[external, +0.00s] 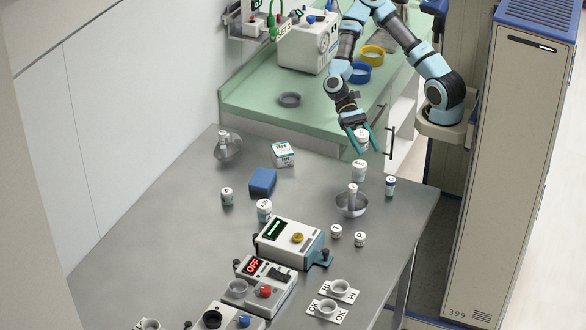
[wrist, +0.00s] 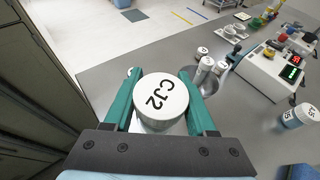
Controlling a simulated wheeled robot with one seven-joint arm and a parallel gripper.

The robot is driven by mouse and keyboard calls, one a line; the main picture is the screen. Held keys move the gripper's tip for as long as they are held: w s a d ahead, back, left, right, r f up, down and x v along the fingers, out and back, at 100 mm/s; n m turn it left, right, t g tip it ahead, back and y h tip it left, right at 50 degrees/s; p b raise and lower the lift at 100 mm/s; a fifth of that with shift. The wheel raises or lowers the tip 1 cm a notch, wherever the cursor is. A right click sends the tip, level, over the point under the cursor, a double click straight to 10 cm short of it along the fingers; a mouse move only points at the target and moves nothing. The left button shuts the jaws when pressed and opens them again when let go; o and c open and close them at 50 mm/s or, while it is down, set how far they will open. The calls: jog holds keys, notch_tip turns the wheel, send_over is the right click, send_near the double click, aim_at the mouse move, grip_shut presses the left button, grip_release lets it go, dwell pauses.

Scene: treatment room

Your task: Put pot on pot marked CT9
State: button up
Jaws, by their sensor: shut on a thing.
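My gripper (external: 363,148) is shut on a white pot (external: 362,136) above the far right of the metal table. In the wrist view the held pot (wrist: 161,101) sits between my gripper's fingers (wrist: 160,80), and its lid reads CJ2. A white-lidded pot (external: 359,172) stands on the table just below it in the external view. Other pots stand at the right (external: 390,186), the left (external: 227,196) and the middle (external: 264,210). A white-lidded pot also shows at the right of the wrist view (wrist: 299,117). I cannot make out the mark CT9 on any pot.
Instrument boxes (external: 290,243) fill the table's front.

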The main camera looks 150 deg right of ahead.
jog(key=shift+f, duration=2.65)
jog(key=o, duration=1.4)
jog(key=shift+f, duration=0.1)
jog(key=b+v, duration=0.1)
jog(key=v, duration=1.1)
